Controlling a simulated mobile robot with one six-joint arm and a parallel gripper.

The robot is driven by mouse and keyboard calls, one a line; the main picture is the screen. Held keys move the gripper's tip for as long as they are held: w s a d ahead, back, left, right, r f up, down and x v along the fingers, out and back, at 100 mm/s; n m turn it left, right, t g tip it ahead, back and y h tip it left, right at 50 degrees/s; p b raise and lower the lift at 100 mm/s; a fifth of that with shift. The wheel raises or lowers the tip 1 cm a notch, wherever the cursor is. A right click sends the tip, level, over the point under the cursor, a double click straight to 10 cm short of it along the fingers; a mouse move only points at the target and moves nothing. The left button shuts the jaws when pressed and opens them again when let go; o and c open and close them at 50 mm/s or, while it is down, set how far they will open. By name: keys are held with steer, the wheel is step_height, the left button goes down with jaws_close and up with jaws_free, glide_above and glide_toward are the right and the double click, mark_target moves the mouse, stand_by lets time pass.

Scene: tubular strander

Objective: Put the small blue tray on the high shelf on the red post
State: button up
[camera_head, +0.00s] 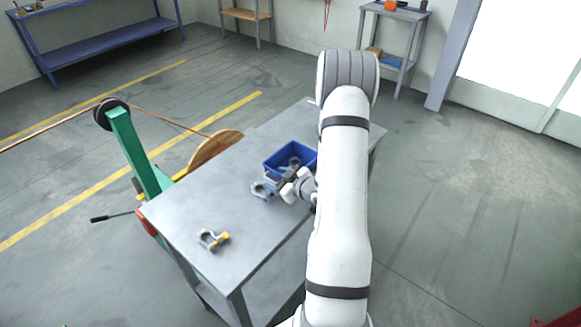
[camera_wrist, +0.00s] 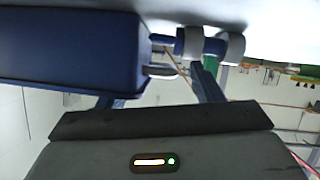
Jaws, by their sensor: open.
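The small blue tray (camera_head: 277,164) stands on the grey table, near its far right part, with a small dark item inside. In the wrist view its blue wall (camera_wrist: 70,50) fills the upper left, close by. My gripper (camera_head: 285,184) is low over the table at the tray's near side. Whether a finger touches the tray I cannot tell. I cannot make out a high shelf or a red post in either view.
A grey-blue shackle (camera_head: 263,190) lies beside the tray and the gripper; it also shows in the wrist view (camera_wrist: 205,44). Another shackle with yellow (camera_head: 213,239) lies nearer on the table (camera_head: 190,205). A green stand (camera_head: 135,150) with a wheel is left of it. Open floor lies right.

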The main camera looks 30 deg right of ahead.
jaws_close()
stand_by(0.7)
